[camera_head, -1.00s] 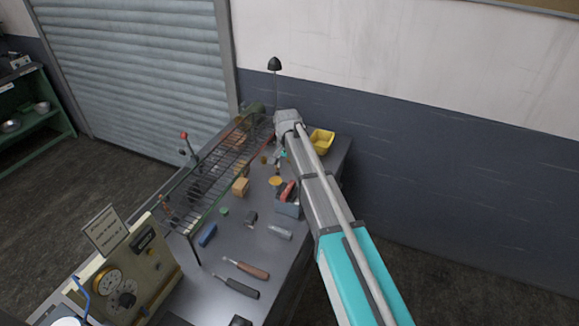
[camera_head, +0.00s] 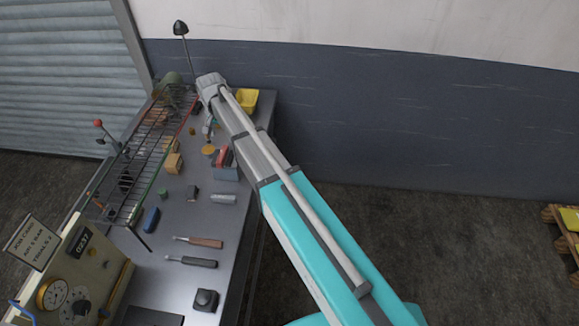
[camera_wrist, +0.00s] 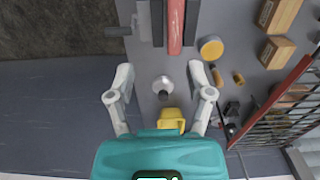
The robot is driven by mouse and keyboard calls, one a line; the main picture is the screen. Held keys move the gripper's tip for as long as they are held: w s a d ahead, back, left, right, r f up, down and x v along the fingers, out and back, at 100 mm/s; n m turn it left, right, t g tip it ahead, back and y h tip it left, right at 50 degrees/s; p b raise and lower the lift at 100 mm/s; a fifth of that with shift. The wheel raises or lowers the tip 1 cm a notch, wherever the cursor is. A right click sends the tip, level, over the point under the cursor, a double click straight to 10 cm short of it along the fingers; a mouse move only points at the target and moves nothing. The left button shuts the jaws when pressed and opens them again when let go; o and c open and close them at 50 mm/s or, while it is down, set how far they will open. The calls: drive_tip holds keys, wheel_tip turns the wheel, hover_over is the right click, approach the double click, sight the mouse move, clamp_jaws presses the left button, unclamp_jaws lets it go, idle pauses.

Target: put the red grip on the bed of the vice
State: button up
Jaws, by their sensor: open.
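The vice (camera_head: 226,174) stands on the bench's right side as a blue-grey block; in the wrist view its dark jaws (camera_wrist: 157,22) are at the top. The red grip (camera_wrist: 175,28) lies lengthwise between the jaws, its near end showing past them. In the head view the red grip (camera_head: 223,156) shows at the top of the vice. I cannot tell whether it touches the bed. My gripper (camera_wrist: 161,72) is open and empty, its fingers apart from the grip and short of the vice. In the head view my gripper (camera_head: 208,128) is small, partly hidden by my arm.
A yellow bin (camera_head: 248,99) stands at the bench's far end. A wire rack (camera_head: 150,145) runs along the left. An orange disc (camera_wrist: 210,47) and wooden blocks (camera_wrist: 277,52) lie right of the vice in the wrist view. Dark-handled tools (camera_head: 198,262) lie nearer.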

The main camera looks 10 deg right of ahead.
drive_tip(key=s+d+n, duration=0.3)
drive_tip(key=s+d, duration=1.9)
drive_tip(key=s, duration=0.2)
drive_tip(key=shift+s+n, duration=0.25)
drive_tip(key=shift+n, duration=0.15)
idle(0.4)
